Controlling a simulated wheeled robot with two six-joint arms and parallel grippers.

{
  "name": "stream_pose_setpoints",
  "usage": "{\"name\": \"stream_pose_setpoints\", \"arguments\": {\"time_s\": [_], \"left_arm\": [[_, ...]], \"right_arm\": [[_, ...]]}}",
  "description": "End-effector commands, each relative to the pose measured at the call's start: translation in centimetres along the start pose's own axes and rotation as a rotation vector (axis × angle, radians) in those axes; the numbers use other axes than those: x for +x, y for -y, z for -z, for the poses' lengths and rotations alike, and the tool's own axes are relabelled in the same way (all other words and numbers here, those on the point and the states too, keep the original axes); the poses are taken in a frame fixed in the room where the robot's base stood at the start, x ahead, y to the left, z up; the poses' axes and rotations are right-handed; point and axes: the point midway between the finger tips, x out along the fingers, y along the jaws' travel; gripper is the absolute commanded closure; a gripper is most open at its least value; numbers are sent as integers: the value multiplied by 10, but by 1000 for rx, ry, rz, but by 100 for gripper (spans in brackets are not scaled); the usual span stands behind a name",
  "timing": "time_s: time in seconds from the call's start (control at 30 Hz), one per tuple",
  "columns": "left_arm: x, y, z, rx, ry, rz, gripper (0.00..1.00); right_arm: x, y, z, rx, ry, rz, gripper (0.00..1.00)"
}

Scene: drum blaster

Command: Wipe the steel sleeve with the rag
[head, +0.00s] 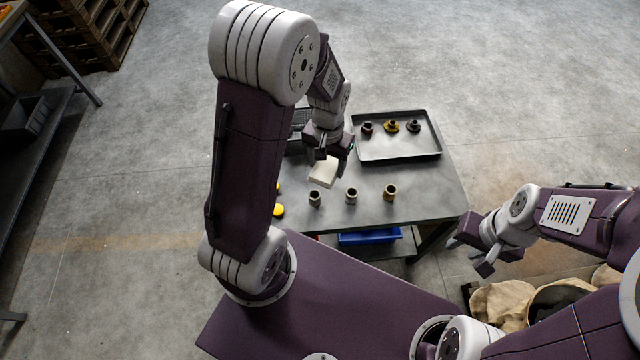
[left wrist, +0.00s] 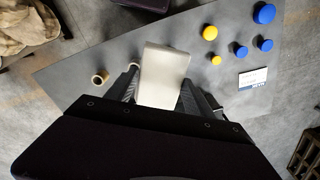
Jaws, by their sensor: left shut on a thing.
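The rag (head: 323,171) is a cream, folded, block-like piece in the head view. My left gripper (head: 326,157) is shut on it, above the table; the rag also fills the middle of the left wrist view (left wrist: 163,75). Three short sleeves stand upright in a row at the table's front: a left one (head: 314,198), a middle one (head: 351,195) and a brassier right one (head: 390,191). I cannot tell surely which is steel. The rag is behind the left and middle sleeves, apparently apart from them. My right gripper (head: 475,255) is open and empty, off the table's right side.
A dark tray (head: 400,153) at the back right holds three flanged parts. Yellow caps (head: 278,210) lie at the table's left edge; blue caps (left wrist: 264,13) and a white card (left wrist: 253,78) show in the wrist view. A blue bin (head: 370,236) is below. The table's front right is clear.

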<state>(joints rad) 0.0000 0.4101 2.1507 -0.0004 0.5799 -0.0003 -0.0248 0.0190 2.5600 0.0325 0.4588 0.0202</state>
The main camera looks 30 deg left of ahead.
Motion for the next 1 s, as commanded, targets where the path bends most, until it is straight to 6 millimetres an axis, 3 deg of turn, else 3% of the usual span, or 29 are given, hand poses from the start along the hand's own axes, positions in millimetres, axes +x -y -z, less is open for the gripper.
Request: {"name": "stream_pose_setpoints", "arguments": {"time_s": [0.2, 0.37, 0.5, 0.7, 0.83, 1.0], "left_arm": [[0, 0, 1, 5, 0, 0, 71], [2, 0, 24, 50, -1, 0, 71], [39, 12, 33, 71, 8, -1, 71], [88, 31, 13, 35, 7, -1, 71], [103, 37, -1, 10, 3, -1, 71], [107, 40, -3, -1, -1, 0, 71]], "right_arm": [[0, 0, 0, 0, 0, 0, 64], [0, 0, 0, 0, 0, 0, 64], [1, 0, 0, 0, 0, 0, 64], [2, 0, 0, 0, 0, 0, 64], [2, 0, 0, 0, 0, 0, 64], [3, 0, 0, 0, 0, 0, 64]]}}
